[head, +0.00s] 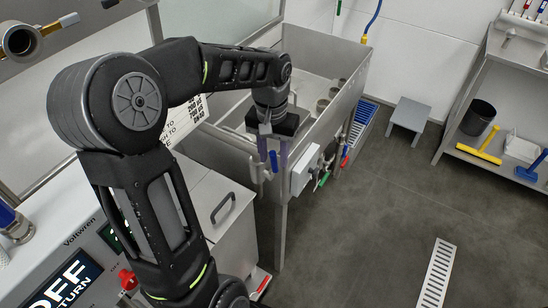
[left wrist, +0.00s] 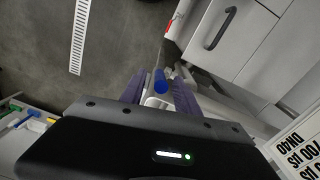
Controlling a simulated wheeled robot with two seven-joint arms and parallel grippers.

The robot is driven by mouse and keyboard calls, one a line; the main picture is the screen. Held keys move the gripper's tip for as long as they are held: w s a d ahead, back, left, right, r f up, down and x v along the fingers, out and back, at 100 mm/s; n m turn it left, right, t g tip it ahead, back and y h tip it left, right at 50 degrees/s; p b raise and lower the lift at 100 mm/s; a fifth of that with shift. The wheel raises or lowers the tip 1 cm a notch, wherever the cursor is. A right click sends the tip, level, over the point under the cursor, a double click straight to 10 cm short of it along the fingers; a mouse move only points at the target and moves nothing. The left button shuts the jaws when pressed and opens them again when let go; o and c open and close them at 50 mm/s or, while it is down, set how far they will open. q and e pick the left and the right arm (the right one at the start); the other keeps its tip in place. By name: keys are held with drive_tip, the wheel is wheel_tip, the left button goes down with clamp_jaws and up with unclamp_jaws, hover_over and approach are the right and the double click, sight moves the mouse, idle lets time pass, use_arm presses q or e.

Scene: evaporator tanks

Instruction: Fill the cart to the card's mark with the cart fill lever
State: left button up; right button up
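My left gripper (head: 272,152) reaches down beside the front corner of the steel tank. Its two purple fingers stand apart on either side of a blue lever handle (head: 273,161), with a grey bracket next to it. In the left wrist view the blue handle (left wrist: 160,81) shows between the open fingers (left wrist: 158,92), with a gap on each side. A white card with black print (head: 190,112) is partly hidden behind my arm; a printed card also shows in the wrist view (left wrist: 302,152). I cannot make out a cart or its fill level. My right gripper is not in view.
The steel tank (head: 357,80) has a white box (head: 300,176) and green and red handles on its side. A grey cabinet with a handle (head: 222,207) stands close to my arm. A shelf (head: 490,85) is at right. The floor with a drain grate (head: 437,272) is clear.

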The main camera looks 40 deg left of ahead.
use_arm(q)
drive_tip(key=shift+f, duration=0.85)
drive_tip(key=shift+c, duration=0.6)
clamp_jaws()
